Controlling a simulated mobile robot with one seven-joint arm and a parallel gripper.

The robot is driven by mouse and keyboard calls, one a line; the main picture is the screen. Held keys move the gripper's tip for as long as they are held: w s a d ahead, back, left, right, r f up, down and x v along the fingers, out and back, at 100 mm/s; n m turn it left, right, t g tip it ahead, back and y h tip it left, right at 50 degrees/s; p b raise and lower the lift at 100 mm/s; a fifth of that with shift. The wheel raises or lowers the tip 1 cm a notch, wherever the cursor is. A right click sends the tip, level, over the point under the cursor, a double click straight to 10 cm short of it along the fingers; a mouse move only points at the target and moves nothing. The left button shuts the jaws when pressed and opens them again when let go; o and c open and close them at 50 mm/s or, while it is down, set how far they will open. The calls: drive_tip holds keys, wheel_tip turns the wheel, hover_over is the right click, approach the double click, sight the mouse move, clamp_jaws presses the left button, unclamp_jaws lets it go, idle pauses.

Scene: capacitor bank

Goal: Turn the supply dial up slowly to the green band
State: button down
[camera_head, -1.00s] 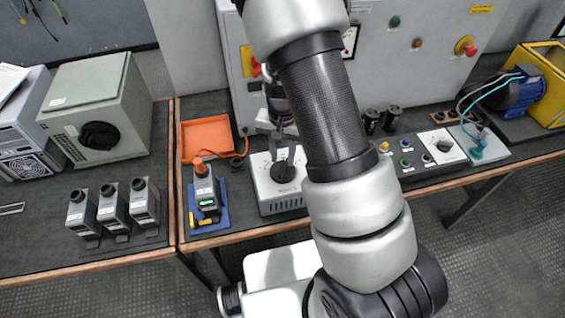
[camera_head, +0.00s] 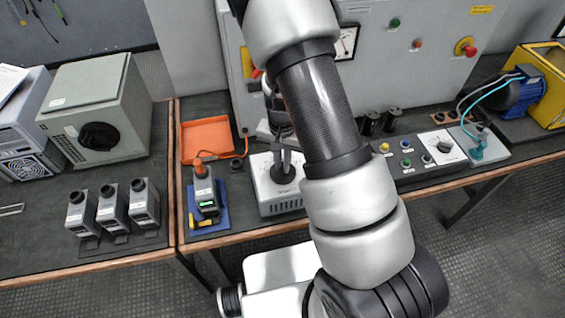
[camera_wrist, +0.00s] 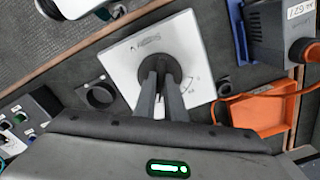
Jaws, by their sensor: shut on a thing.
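The supply box (camera_head: 270,205) is a pale unit with a white top on the bench; its white top (camera_wrist: 195,40) also shows in the wrist view. Its round black dial (camera_head: 283,175) is on the top, and it shows in the wrist view (camera_wrist: 160,65) partly covered by my fingers. My gripper (camera_head: 286,160) comes down from above with its two fingers at the dial. In the wrist view my gripper (camera_wrist: 160,82) is shut on the dial, one finger each side. Scale marks show beside the dial, but I cannot make out a green band or the pointer's setting.
A panel meter (camera_head: 347,42) is partly hidden behind my arm. An orange tray (camera_head: 206,139) and a handheld device on a blue holder (camera_head: 208,216) stand left of the box. A button panel (camera_head: 420,152) lies to the right. Three grey devices (camera_head: 113,207) stand further left.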

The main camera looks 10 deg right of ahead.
sight(282, 167)
drive_tip(key=shift+m, duration=1)
drive_tip(key=c, duration=1.8)
unclamp_jaws()
wheel_tip(282, 167, up, 17)
drive_tip(key=shift+r+p, duration=0.2)
drive_tip(key=shift+p, duration=0.55)
